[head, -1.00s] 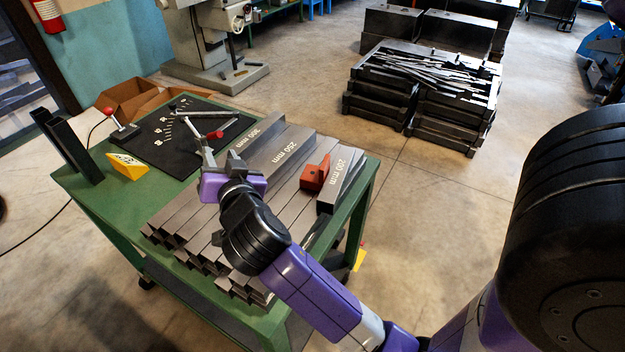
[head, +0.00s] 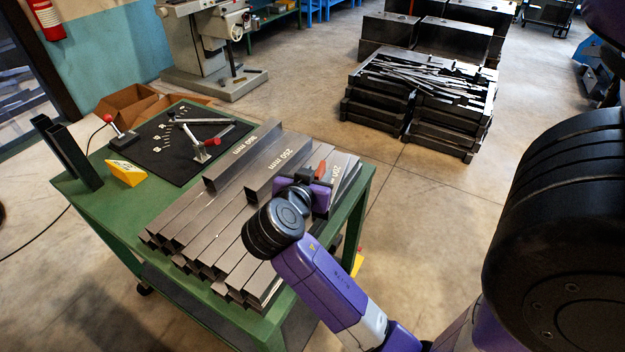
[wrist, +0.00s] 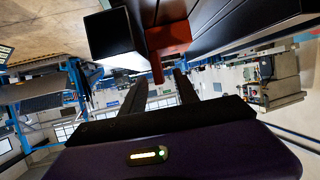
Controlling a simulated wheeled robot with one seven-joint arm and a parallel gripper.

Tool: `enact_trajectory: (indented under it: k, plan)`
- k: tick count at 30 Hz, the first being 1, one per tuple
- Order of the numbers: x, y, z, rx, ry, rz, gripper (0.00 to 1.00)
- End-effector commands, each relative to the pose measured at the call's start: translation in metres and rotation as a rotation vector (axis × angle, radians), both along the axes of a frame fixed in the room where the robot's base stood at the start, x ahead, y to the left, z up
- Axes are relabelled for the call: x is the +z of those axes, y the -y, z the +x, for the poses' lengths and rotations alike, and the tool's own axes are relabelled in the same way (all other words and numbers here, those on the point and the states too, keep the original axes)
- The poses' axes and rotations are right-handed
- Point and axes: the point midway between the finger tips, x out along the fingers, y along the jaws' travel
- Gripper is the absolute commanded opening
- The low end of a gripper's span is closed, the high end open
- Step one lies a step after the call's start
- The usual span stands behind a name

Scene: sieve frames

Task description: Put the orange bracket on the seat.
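The orange bracket (head: 321,170) sits on the grey bars at the right end of the green table, mostly hidden behind my gripper in the head view. My gripper (head: 309,178) is right at it. In the wrist view the bracket (wrist: 168,40) lies just beyond my two dark fingers (wrist: 158,88), which stand apart with a gap between them. The bracket's narrow lower end points toward this gap. I cannot tell whether either finger touches it. A black mat (head: 165,165) at the table's back left holds a grey angled fixture (head: 205,145) with a red handle. I cannot tell which part is the seat.
Several grey bars (head: 215,205) marked with lengths cover the front and right of the green table (head: 100,205). A yellow wedge sign (head: 126,172), dark upright channels (head: 68,155) and a red-knobbed lever (head: 120,132) stand at the left. Dark crates (head: 430,105) stand on the floor behind.

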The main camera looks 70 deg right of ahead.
Motion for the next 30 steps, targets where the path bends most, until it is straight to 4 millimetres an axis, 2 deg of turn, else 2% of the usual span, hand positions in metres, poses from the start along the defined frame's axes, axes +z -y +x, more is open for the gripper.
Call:
enact_trajectory:
  k: [6,14,15,20,21,30]
  plan:
    - [-0.009,0.025,-0.002,-0.001,0.0,0.0,0.36]
    - [-0.011,0.028,-0.001,0.001,0.0,0.0,0.36]
    - [-0.011,0.028,-0.001,0.001,0.0,0.0,0.34]
    - [-0.011,0.028,-0.001,0.001,0.0,0.0,0.03]
    - [-0.011,0.028,-0.001,0.001,0.0,0.0,0.0]
    - [-0.011,0.028,-0.001,0.001,0.0,0.0,0.0]
